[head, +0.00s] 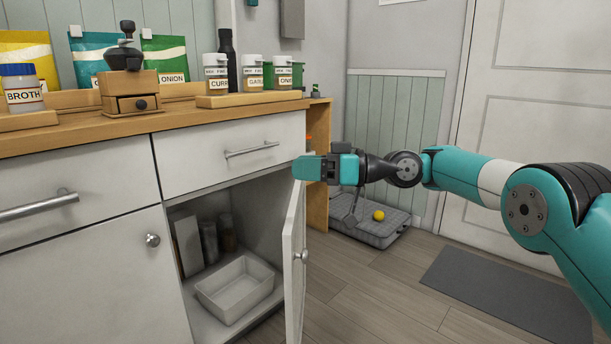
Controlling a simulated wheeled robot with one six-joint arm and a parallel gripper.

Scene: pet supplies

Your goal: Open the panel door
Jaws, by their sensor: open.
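The white panel door (294,262) of the lower cabinet is swung open and stands out from the cabinet front, seen nearly edge-on. Its round metal knob (302,256) faces right. The cabinet interior (240,222) shows, with a white tray and several containers inside. My gripper (309,168) is above and a little right of the door's top edge, pointing left, in front of the counter's right end. It is open and holds nothing that I can see. Whether it touches the door's top edge I cannot tell.
The left cabinet door (95,280) and both drawers are shut. Jars, a grinder (130,85) and bags stand on the wooden counter (180,118).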

